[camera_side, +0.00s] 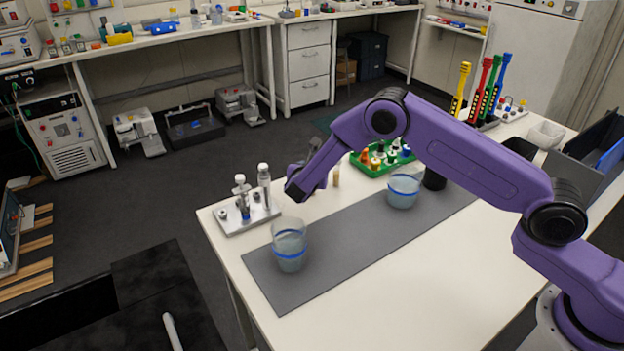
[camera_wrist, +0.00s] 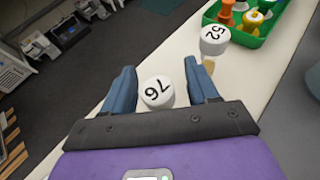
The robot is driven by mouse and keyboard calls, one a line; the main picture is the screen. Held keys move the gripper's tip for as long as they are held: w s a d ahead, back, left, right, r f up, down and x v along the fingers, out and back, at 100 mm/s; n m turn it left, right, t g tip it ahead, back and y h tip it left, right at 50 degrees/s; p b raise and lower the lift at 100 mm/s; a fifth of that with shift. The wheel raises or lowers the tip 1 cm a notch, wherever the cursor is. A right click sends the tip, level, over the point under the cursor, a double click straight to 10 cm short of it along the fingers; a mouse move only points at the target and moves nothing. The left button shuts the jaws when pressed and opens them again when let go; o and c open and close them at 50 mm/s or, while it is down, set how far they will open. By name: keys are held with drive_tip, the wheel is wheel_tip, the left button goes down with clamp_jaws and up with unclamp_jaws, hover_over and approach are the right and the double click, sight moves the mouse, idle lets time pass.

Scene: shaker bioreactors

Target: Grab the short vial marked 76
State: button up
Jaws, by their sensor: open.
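The vial marked 76 (camera_wrist: 157,93) shows in the wrist view as a round white cap with black digits. It lies between the two blue fingers of my gripper (camera_wrist: 160,70), with a visible gap to the right finger and a narrower one to the left finger. My gripper is open. The vial's body below the cap is hidden in this view. In the side view I cannot make out vial 76; the end of my arm (camera_side: 308,180) covers that area above the white table.
A vial marked 52 (camera_wrist: 214,40) stands close by, beyond the right finger. A green tray (camera_side: 357,163) of colored-capped items is near it. A metal rack (camera_side: 232,224) with vials stands at the table's left corner. Two beakers stand on the grey mat (camera_side: 345,255).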

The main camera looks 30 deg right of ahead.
drive_tip(key=shift+w, duration=0.1)
drive_tip(key=shift+c, duration=0.3)
drive_tip(key=c, duration=1)
